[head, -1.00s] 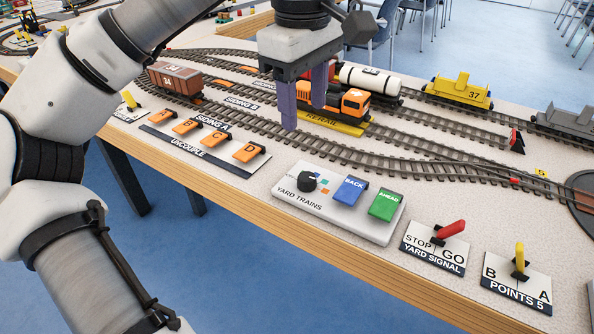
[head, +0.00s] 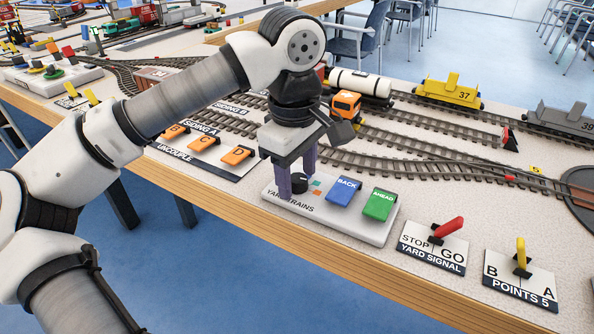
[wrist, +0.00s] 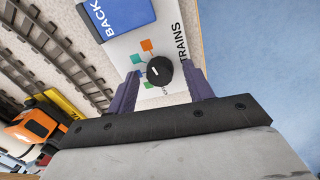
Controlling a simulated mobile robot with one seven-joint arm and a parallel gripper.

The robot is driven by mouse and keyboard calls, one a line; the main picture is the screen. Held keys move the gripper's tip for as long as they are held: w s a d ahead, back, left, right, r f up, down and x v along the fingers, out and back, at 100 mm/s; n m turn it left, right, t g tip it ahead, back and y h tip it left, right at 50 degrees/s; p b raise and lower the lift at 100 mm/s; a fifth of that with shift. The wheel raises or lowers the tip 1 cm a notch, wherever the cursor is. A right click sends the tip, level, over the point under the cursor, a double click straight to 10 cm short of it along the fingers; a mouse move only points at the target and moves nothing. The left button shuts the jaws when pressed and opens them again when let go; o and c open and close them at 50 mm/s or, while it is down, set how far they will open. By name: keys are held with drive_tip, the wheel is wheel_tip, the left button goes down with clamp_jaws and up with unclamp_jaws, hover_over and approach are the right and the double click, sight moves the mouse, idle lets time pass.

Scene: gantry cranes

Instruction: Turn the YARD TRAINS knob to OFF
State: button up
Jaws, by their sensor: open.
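The YARD TRAINS panel (head: 335,225) is a white box at the table's front edge, with a black round knob (head: 300,182), a blue BACK button (head: 343,191) and a green AHEAD button (head: 379,204). In the wrist view the knob (wrist: 159,70) has a white pointer mark and coloured squares beside it. My gripper (head: 298,180) points down over the panel's left end, its purple fingers open. In the wrist view the fingers (wrist: 163,88) stand on either side of the knob, with gaps visible. I cannot tell whether they touch it. The OFF label is not readable.
Orange UNCOUPLE buttons (head: 204,144) lie to the left. The red YARD SIGNAL lever (head: 447,230) and yellow POINTS 5 lever (head: 520,254) stand to the right. Tracks, an orange locomotive (head: 346,104) and a yellow wagon (head: 448,94) are behind.

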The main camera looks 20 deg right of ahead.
drive_tip(key=c, duration=1)
drive_tip(key=shift+o, duration=0.2)
